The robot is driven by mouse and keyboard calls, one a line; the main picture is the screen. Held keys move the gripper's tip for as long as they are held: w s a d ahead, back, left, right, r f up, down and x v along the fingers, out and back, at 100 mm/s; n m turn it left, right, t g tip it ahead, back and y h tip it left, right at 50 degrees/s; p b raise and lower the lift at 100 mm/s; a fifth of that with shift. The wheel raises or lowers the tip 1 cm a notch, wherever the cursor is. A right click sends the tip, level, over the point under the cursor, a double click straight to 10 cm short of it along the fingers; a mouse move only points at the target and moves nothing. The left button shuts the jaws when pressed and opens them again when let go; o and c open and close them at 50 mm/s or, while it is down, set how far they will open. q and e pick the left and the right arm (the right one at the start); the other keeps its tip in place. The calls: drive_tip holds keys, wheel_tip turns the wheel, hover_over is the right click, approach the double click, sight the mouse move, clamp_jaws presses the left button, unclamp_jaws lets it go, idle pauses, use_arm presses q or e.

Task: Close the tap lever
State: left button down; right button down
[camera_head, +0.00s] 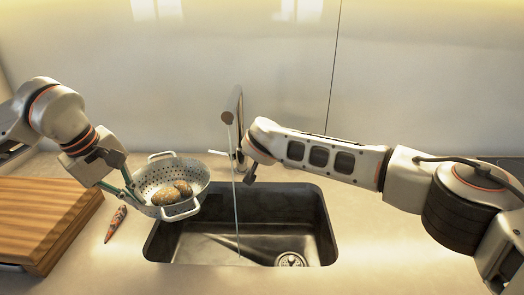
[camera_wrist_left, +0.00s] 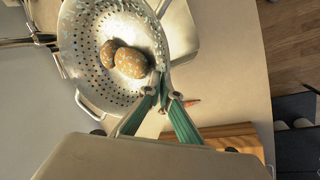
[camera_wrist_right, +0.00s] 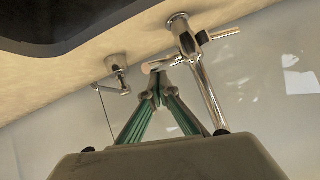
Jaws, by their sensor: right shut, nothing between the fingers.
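The tap (camera_head: 238,112) stands behind the sink, with a thin water stream (camera_head: 236,205) falling into the basin. Its thin side lever (camera_wrist_right: 222,34) sticks out from the tap body in the right wrist view, where the tap appears upside down. My right gripper (camera_wrist_right: 160,82) is shut and empty, its fingertips close to the end of the tap's cross body; whether they touch is unclear. In the head view it is largely hidden by its arm. My left gripper (camera_wrist_left: 163,80) is shut on the rim of a metal colander (camera_head: 168,172) holding brown potatoes (camera_head: 174,192).
The dark sink (camera_head: 190,245) lies below, its left rim partly under the colander. A wooden board (camera_head: 45,212) and a carrot-like item (camera_head: 115,222) lie at left. A small dispenser-like fixture (camera_wrist_right: 117,66) stands near the tap. The counter's front right is clear.

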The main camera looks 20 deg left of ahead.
drive_tip(key=shift+s+f, duration=0.4)
drive_tip(key=shift+f, duration=0.4)
drive_tip(key=shift+s+f, duration=0.4)
drive_tip(key=shift+f, duration=0.35)
drive_tip(key=r, duration=0.1)
drive_tip(key=w+r, duration=0.1)
drive_tip(key=r, duration=0.3)
drive_tip(key=shift+w+d, duration=0.3)
drive_tip(key=shift+d, duration=0.05)
drive_tip(key=f+v, duration=0.1)
drive_tip(key=v, duration=0.9)
drive_tip(key=shift+s+d, duration=0.15)
drive_tip(key=shift+s, duration=0.25)
use_arm(q)
drive_tip(key=shift+r, duration=0.1)
use_arm(e)
drive_tip(key=shift+f, duration=0.1)
